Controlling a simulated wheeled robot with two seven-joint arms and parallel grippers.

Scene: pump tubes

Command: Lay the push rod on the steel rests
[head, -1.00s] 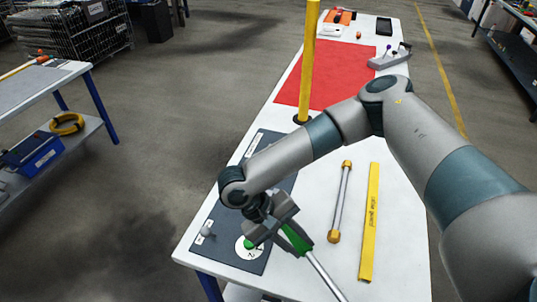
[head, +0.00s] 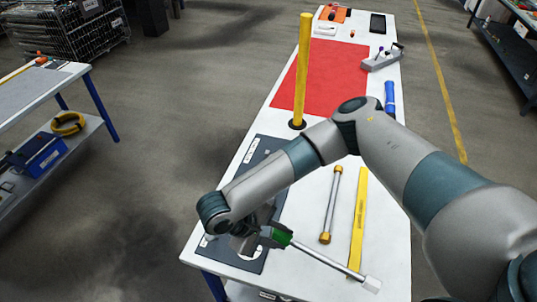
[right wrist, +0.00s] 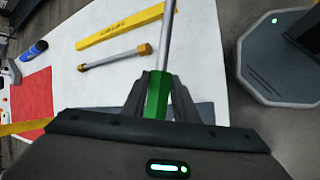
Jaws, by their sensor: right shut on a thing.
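The jaws are shut on the green grip, near the dark mat (head: 275,192). The shaft points to the lower right, across the yellow bar's near end. In the right wrist view the fingers (right wrist: 158,88) close on both sides of the green grip (right wrist: 157,100), and the shaft runs upward out of frame. I cannot pick out the steel rests. My left gripper is not in view.
A yellow post (head: 302,70) stands near the red mat (head: 325,85). A blue cylinder (head: 390,98) and a grey stand (head: 382,59) are farther back.

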